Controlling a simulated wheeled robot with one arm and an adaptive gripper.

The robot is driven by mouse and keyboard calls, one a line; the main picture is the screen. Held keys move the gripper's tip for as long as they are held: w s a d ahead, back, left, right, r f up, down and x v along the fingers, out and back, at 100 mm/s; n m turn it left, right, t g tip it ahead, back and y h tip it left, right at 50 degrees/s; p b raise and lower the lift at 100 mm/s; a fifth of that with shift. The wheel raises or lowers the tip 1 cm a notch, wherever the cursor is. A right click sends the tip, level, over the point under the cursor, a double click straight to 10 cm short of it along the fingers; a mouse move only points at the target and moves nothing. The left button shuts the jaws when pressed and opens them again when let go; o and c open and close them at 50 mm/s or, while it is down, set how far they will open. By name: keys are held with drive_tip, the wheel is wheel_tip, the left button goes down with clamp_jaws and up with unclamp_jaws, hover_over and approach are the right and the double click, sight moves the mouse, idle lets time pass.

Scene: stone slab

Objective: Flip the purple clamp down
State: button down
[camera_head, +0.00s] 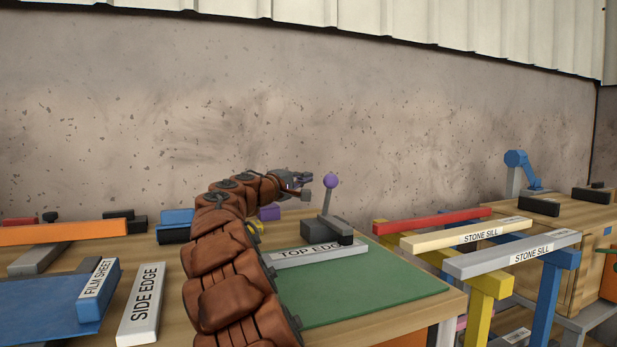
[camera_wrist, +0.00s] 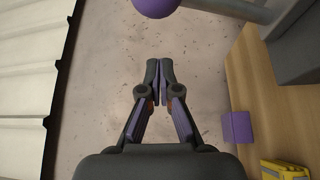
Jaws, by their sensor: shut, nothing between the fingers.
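The purple clamp shows as a grey lever (camera_head: 327,205) with a purple ball knob (camera_head: 331,181) on top. The lever stands nearly upright on a dark grey base (camera_head: 328,230) at the green mat's back edge. In the wrist view the purple knob (camera_wrist: 156,6) is at the top edge, ahead of the fingertips. My gripper (camera_head: 306,186) is just left of the knob in the head view. In the wrist view my gripper (camera_wrist: 159,62) has its fingertips together, empty and apart from the knob.
A "TOP EDGE" bar (camera_head: 305,254) lies by the clamp on the green mat (camera_head: 365,285). A purple block (camera_head: 269,212) and a yellow item (camera_wrist: 285,171) sit nearby. "STONE SILL" bars (camera_head: 512,255) rest on trestles at right. A "SIDE EDGE" bar (camera_head: 140,305) lies left of my arm.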

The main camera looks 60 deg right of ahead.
drive_tip(key=a+p, duration=0.1)
drive_tip(key=a, duration=0.6)
drive_tip(key=shift+w+a+f, duration=0.2)
drive_tip(key=shift+a+f, duration=0.1)
drive_tip(key=shift+f, duration=0.05)
drive_tip(key=s+a+y+p, duration=0.6)
drive_tip(key=s+a+p, duration=0.4)
drive_tip(key=a, duration=0.6)
drive_tip(key=s+a+n+y+p, duration=0.1)
drive_tip(key=s+a+y+p, duration=0.5)
drive_tip(key=s+a+p, duration=0.4)
drive_tip(key=s+a+g+y+p, duration=0.1)
drive_tip(key=s+a+y+p, duration=0.5)
drive_tip(key=a+p, duration=1.1)
drive_tip(key=s+a, duration=0.4)
drive_tip(key=a, duration=0.1)
drive_tip(key=shift+s+r+y, duration=0.2)
drive_tip(key=shift+r+y, duration=0.1)
